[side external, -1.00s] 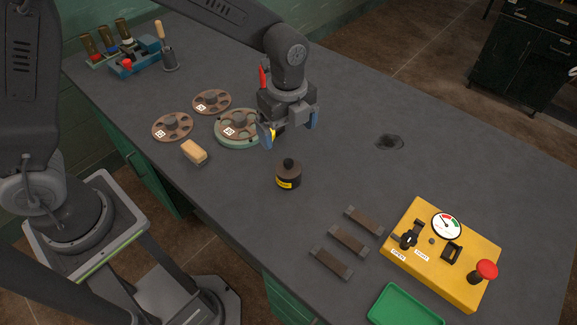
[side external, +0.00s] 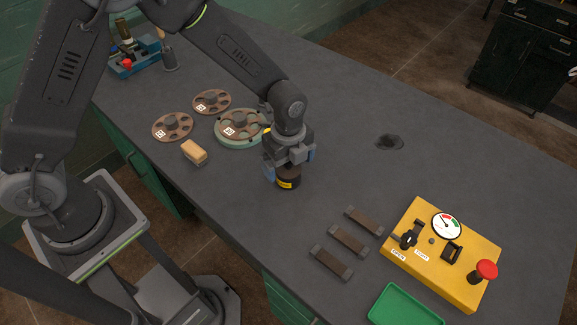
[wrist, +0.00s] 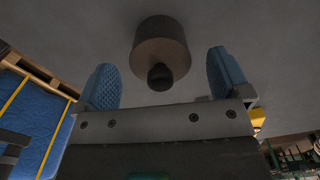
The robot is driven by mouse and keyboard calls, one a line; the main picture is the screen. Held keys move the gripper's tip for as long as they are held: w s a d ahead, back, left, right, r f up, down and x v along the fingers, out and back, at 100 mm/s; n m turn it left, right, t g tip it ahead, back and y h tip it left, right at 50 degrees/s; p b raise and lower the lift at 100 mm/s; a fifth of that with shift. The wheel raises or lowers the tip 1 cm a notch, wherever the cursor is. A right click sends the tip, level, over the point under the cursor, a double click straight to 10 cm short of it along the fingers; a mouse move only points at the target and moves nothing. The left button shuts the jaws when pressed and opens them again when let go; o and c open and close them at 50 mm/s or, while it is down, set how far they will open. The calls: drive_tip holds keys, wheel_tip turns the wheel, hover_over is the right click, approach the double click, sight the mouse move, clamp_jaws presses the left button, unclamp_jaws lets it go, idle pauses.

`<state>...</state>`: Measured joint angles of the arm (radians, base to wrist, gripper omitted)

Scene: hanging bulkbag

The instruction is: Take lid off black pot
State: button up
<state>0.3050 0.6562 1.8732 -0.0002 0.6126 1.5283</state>
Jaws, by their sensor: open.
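The black pot (side external: 288,182) stands upright on the dark table, with a yellow label on its side. My gripper (side external: 289,172) is just over it in the side view and hides its top. In the wrist view the pot (wrist: 160,37) shows with the round black knob (wrist: 160,77) of its lid facing the camera. My gripper (wrist: 165,82) is open there, with one blue finger pad on each side of the knob and a gap to both. The lid's seam is too dark to make out.
Several dark bars (side external: 348,240) lie to the right of the pot, before a yellow control box (side external: 441,253). A green tray (side external: 404,307) is at the front. A tan block (side external: 194,152) and a green round base (side external: 239,128) with a brown disc are to the left.

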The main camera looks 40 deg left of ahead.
drive_tip(key=c, duration=1)
drive_tip(key=shift+r, duration=0.1)
